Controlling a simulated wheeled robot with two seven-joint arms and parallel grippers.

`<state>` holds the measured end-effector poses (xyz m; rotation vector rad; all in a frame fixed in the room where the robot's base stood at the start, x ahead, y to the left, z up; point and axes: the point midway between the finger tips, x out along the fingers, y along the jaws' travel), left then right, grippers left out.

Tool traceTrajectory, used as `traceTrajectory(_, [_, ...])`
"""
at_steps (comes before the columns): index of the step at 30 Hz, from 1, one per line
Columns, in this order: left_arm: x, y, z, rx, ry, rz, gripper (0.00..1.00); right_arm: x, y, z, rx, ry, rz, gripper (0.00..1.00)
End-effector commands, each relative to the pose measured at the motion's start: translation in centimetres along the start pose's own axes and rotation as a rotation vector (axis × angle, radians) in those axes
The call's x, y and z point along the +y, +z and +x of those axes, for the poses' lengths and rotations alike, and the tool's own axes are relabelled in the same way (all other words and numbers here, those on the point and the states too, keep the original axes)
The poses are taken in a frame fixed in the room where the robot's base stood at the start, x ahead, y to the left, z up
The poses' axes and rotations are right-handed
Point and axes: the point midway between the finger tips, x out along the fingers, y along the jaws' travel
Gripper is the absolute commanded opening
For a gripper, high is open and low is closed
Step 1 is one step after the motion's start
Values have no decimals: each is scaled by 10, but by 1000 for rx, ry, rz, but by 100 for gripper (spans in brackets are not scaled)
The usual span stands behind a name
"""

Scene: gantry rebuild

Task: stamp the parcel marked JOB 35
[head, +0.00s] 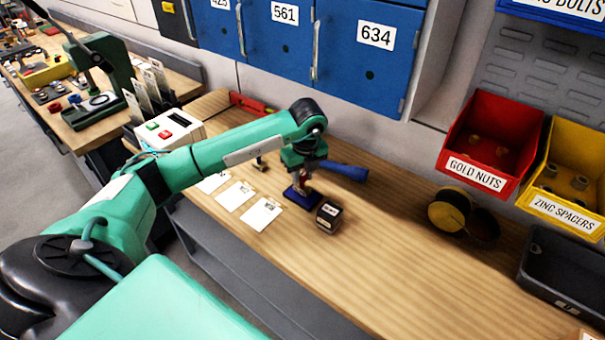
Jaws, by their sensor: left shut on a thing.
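My left gripper (303,178) points down over the bench, shut on a small stamp (302,184) with a reddish part, mostly hidden by the fingers. The stamp's lower end is at a blue pad (291,195); I cannot tell whether they touch. Three flat pieces with white faces lie in a row to the left: one (214,182) farthest, one (235,196) in the middle, one (262,214) nearest. Their marks are too small to read, so I cannot tell which is JOB 35. My right gripper is not in view.
A small dark block (329,217) stands just right of the pad. A blue-handled thing (346,172) lies behind the gripper. A yellow and black round thing (452,213), a red bin (490,145) and a yellow bin (572,178) are at right. The front middle of the bench (400,270) is clear.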

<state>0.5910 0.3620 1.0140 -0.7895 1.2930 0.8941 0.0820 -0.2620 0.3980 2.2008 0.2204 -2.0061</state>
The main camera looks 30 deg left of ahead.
Motion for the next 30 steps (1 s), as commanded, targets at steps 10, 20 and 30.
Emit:
traceTrajectory(10, [0, 0, 0, 0, 0, 0, 12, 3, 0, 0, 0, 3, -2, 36])
traceTrajectory(20, [0, 0, 4, 0, 0, 0, 12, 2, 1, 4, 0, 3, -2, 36])
traceTrajectory(30, [0, -1, 9, 0, 0, 0, 12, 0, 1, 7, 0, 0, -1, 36])
